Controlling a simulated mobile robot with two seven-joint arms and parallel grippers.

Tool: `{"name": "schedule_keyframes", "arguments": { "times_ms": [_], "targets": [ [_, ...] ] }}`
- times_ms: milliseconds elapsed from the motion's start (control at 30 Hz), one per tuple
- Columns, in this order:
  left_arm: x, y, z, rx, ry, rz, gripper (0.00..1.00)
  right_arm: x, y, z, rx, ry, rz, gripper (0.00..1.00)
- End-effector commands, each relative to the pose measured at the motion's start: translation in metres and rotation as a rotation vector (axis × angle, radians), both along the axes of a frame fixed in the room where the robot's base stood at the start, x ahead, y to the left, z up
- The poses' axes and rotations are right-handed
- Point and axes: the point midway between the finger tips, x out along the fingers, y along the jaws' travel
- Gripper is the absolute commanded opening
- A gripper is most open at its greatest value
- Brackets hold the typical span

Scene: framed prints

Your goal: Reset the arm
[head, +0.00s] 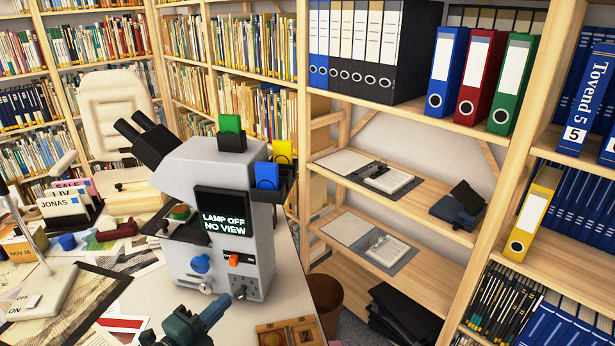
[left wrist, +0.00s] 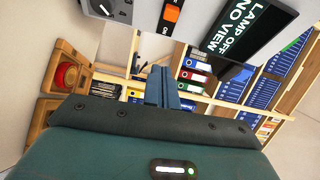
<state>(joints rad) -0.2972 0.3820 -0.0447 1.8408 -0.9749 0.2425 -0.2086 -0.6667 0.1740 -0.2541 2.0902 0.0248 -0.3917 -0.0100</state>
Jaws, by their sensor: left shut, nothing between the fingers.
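My left gripper (head: 214,311) is at the bottom of the head view, in front of the base of a grey microscope-like device (head: 235,190). Its blue fingers are together with nothing between them; they also show in the left wrist view (left wrist: 161,88). The device's screen (head: 228,215) reads "LAMP OFF NO VIEW". An orange switch (head: 240,260) and a blue knob (head: 200,263) are on its front. In the left wrist view, the orange switch (left wrist: 171,14) and screen (left wrist: 245,28) lie above the fingers. My right gripper is not in view.
A wooden tray with coloured pads (head: 290,333) is on the desk right of my gripper. A card holder (head: 70,205), a red stamp (head: 117,230) and prints (head: 75,300) lie on the left. Shelves with binders (head: 480,75) stand at the right.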

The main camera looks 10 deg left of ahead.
Motion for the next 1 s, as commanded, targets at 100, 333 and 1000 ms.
{"name": "schedule_keyframes", "arguments": {
  "times_ms": [100, 333, 1000],
  "targets": [
    [-0.017, -0.008, -0.010, -0.203, 0.101, 0.071, 0.00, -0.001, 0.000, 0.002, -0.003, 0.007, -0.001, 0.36],
    [-0.084, -0.042, -0.063, -0.846, 0.535, 0.336, 0.00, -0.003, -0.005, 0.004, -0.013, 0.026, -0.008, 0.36],
    [-0.155, -0.096, -0.102, -1.282, 0.955, 0.523, 0.00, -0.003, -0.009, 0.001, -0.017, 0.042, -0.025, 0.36]
  ]
}}
